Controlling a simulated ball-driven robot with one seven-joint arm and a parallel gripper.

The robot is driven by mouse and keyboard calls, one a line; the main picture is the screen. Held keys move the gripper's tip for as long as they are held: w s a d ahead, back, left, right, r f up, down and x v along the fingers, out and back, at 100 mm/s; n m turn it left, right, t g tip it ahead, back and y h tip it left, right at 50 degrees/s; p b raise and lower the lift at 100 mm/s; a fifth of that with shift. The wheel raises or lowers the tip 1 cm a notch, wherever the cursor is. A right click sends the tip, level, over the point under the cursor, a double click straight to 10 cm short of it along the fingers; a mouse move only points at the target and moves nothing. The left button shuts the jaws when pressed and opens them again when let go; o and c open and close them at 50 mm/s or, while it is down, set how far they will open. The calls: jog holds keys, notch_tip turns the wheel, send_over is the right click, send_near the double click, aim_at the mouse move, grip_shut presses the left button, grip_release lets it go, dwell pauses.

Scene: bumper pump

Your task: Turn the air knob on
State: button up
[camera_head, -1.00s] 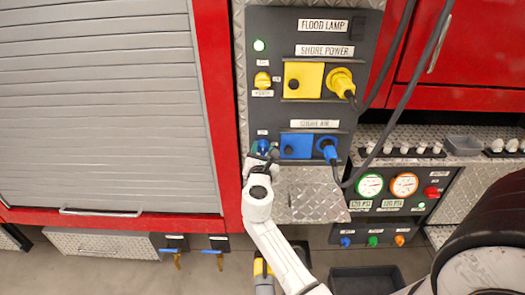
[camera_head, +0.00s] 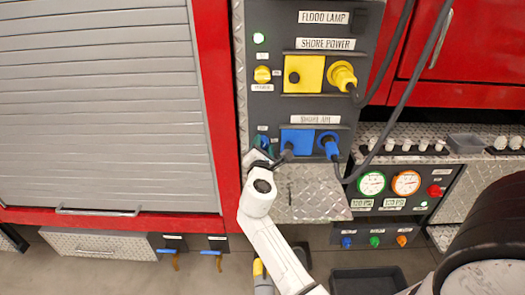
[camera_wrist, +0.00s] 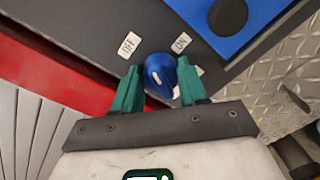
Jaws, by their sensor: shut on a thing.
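The air knob (camera_wrist: 160,75) is blue with a short white mark, and sits on the dark panel in the wrist view. An OFF label (camera_wrist: 129,45) is to its upper left and an ON label (camera_wrist: 181,43) to its upper right. I cannot tell for sure which label the mark points to. My gripper (camera_wrist: 158,67) has one green finger on each side of the knob and is shut on it. In the head view my gripper (camera_head: 263,147) is at the panel's lower left, largely hiding the knob.
A blue shore air cover (camera_head: 297,141) and blue plug (camera_head: 328,146) with a hanging cable are just right of the knob. A diamond-plate ledge (camera_head: 315,200) lies below.

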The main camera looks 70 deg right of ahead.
jog(key=m+b, duration=0.1)
jog(key=m, duration=0.1)
jog(key=m+b, duration=0.1)
jog(key=m, duration=0.1)
jog(key=m+b, duration=0.1)
jog(key=m, duration=0.1)
jog(key=shift+s+f+y, duration=0.1)
jog(key=shift+f+y, duration=0.15)
jog(key=shift+y, duration=0.05)
jog(key=m+b, duration=0.4)
jog(key=m, duration=0.2)
jog(key=shift+d+t, duration=0.1)
jog(key=shift+t, duration=0.2)
jog(key=shift+s, duration=0.1)
jog(key=o, duration=1.1)
jog(key=shift+c, duration=0.2)
jog(key=b+v, duration=0.1)
jog(key=v, duration=0.9)
jog(key=shift+s+a, duration=0.2)
jog(key=shift+a, duration=0.15)
jog(key=shift+r, duration=0.1)
